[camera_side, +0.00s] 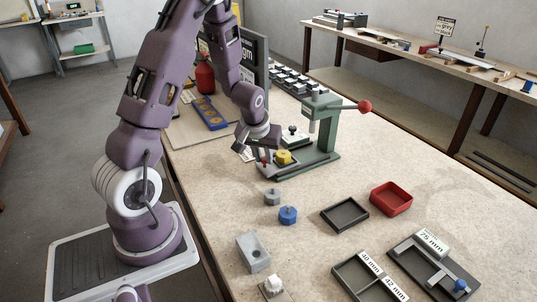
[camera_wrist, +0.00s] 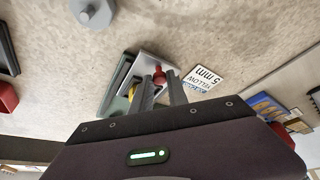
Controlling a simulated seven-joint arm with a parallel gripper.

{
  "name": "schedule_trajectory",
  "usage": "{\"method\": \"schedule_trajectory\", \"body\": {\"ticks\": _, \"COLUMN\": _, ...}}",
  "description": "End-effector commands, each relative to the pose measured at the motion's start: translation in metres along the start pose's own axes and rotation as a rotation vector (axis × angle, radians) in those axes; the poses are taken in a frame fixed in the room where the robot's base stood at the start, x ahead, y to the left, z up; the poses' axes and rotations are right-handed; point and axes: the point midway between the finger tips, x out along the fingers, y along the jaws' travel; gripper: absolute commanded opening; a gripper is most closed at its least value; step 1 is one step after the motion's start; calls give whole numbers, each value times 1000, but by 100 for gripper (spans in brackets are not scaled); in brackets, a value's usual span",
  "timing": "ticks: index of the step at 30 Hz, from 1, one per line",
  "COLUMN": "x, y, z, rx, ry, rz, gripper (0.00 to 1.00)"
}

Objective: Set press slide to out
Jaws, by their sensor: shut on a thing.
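The green press (camera_side: 322,115) with a red ball on its lever stands on the bench right of my gripper. Its slide (camera_side: 278,172) is a flat grey piece sticking out at the press base towards my gripper. The slide also shows in the wrist view (camera_wrist: 150,62). A yellow piece (camera_side: 283,156) sits at the slide, partly hidden by my fingers in the wrist view. A small red knob (camera_wrist: 159,71) is at the slide's near end. My gripper (camera_side: 262,158) is low at this end, its fingers (camera_wrist: 160,88) shut on the red knob.
A grey piece (camera_side: 272,197) and a blue piece (camera_side: 288,215) stand in front of the slide. A dark tray (camera_side: 345,214) and a red tray (camera_side: 391,198) lie further right. A card reading 5 mm yellow (camera_wrist: 202,78) lies beside the slide.

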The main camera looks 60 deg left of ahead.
Motion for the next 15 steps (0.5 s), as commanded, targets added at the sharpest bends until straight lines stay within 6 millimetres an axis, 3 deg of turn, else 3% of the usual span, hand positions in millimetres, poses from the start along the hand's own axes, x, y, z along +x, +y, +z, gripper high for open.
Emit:
{"method": "schedule_trajectory", "body": {"ticks": 3, "x": 0, "y": -4, "z": 4, "rx": -4, "ry": -13, "rz": -9, "gripper": 0}}
{"method": "schedule_trajectory", "body": {"ticks": 4, "x": 0, "y": -4, "z": 4, "rx": -4, "ry": -13, "rz": -9, "gripper": 24}}
{"method": "schedule_trajectory", "body": {"ticks": 7, "x": 0, "y": -4, "z": 4, "rx": -4, "ry": -13, "rz": -9, "gripper": 41}}
{"method": "schedule_trajectory", "body": {"ticks": 15, "x": 0, "y": -3, "z": 2, "rx": -3, "ry": -9, "rz": -6, "gripper": 41}}
